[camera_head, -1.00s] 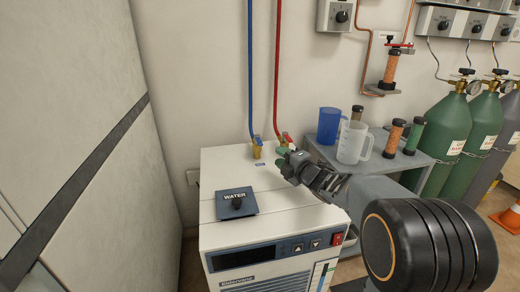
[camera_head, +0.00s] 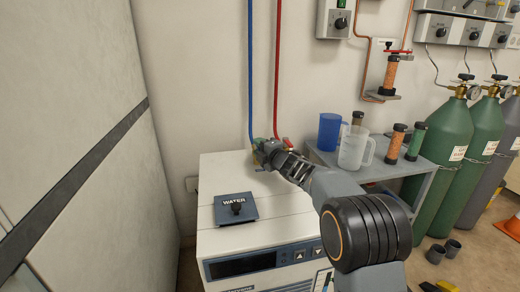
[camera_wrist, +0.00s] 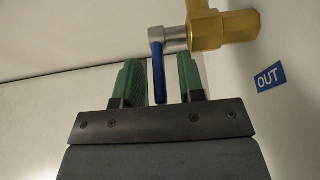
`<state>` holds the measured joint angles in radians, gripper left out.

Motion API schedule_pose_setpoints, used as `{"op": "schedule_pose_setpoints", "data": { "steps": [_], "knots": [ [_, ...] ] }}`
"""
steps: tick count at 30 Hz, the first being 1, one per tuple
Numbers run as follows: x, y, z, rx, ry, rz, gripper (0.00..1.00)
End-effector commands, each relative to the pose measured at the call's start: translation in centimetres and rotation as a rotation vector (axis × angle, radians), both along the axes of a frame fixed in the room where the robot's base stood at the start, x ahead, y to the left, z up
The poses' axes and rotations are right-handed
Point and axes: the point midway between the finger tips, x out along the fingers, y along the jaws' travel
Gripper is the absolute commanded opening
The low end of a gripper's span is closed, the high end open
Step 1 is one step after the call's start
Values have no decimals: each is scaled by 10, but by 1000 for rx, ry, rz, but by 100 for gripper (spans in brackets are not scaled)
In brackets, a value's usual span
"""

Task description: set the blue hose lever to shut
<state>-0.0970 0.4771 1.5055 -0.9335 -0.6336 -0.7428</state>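The blue hose (camera_head: 251,70) runs down the wall to the back of the white chiller box (camera_head: 270,212). In the wrist view its blue lever (camera_wrist: 158,76) hangs from a silver stem beside a brass valve (camera_wrist: 222,30). My gripper (camera_wrist: 160,82) is open, with one green finger on each side of the blue lever. A small gap shows on both sides, so the fingers do not seem to touch it. In the head view my gripper (camera_head: 262,151) covers the blue lever and most of its valve.
The red hose (camera_head: 277,70) and its red lever (camera_head: 287,142) are just right of my gripper. A blue "OUT" label (camera_wrist: 269,77) is beside the brass valve. A blue cup (camera_head: 329,130) and a clear jug (camera_head: 353,148) stand on the cart to the right.

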Motion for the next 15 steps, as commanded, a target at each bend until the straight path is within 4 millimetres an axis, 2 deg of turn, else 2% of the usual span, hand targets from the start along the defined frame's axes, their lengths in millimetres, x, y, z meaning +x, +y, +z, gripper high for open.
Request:
{"op": "schedule_pose_setpoints", "data": {
  "steps": [6, 15],
  "knots": [
    [0, 0, 0, 0, 0, 0, 34],
    [0, 0, 0, 0, 0, 0, 6]
  ]
}}
